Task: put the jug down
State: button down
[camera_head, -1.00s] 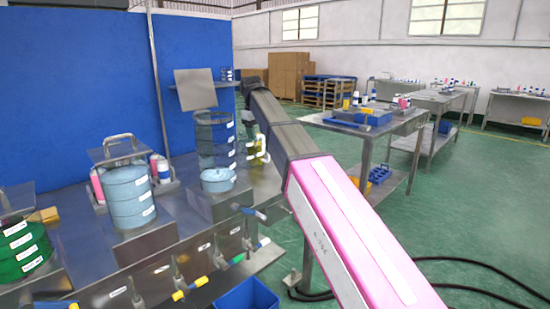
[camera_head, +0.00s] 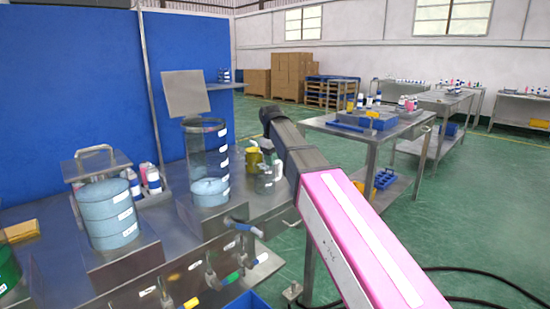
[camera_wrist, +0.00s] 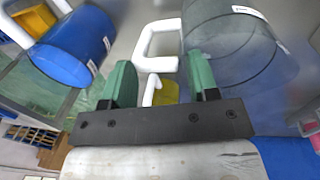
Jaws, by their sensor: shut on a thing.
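In the wrist view my gripper (camera_wrist: 160,66) has two green fingers on either side of a white handle piece, and they are shut on the jug. The jug (camera_wrist: 240,48) appears as a clear, grey-tinted cylinder with a white loop handle (camera_wrist: 158,45). A yellow part shows between the fingers, and I cannot tell what it belongs to. In the head view a clear vessel (camera_head: 264,181) with a white part beside it is low over the bench, beyond my arm. I cannot tell whether its base touches the bench. The fingers are not distinct there.
A yellow jug (camera_head: 254,159) stands close behind the clear vessel. A tall clear cylinder (camera_head: 208,150) holding pale blue stuff is to the left, with a blue tank (camera_head: 108,213) farther left. Valves (camera_head: 211,265) line the bench front. A steel table (camera_head: 400,128) stands right.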

jog(key=shift+c, duration=1.9)
grip_release()
notch_tip(320, 180, up, 12)
jog(key=s+a, duration=0.1)
jog(key=shift+s, duration=0.15)
